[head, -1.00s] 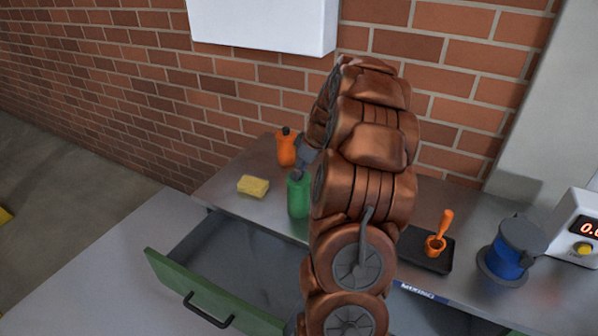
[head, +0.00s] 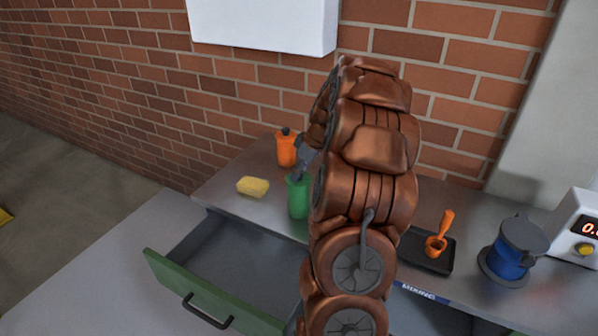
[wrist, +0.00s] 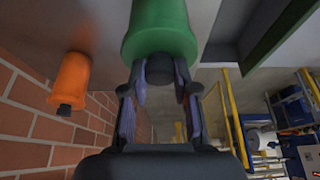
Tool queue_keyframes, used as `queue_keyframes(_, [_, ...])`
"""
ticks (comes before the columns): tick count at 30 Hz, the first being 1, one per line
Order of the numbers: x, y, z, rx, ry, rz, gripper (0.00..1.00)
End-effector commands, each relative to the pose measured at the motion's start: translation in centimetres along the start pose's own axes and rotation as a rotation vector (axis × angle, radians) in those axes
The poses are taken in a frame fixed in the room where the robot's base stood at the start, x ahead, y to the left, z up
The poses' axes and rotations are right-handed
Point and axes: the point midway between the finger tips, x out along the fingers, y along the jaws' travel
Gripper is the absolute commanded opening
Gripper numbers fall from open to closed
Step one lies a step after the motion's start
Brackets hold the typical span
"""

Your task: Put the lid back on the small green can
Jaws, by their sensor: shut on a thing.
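The small green can (head: 298,199) stands upright on the metal worktop, left of my arm. It also shows at the top of the wrist view (wrist: 160,30). The dark round lid (wrist: 159,69) is between my fingertips, at the can's top end. My gripper (wrist: 164,80) is shut on the lid; in the head view my gripper (head: 301,168) is just above the can, partly hidden by my arm. Lid and can look lined up and very close; I cannot tell whether the lid is seated.
An orange bottle (head: 286,150) stands behind the can, and a yellow sponge (head: 253,187) lies to its left. A drawer (head: 215,292) with a green front is open below. A black tray (head: 417,257) with an orange scoop (head: 436,246) and a blue dark-lidded container (head: 508,259) stand right.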

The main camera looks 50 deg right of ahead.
Motion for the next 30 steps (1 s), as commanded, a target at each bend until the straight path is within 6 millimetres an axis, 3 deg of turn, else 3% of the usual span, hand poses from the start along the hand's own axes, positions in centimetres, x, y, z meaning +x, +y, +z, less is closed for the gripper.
queue_keyframes(29, [0.05, -0.03, 0.01, 0.0, 0.0, 0.0, 0.0])
queue_keyframes(30, [0.05, -0.02, 0.01, 0.0, 0.0, 0.0, 0.33])
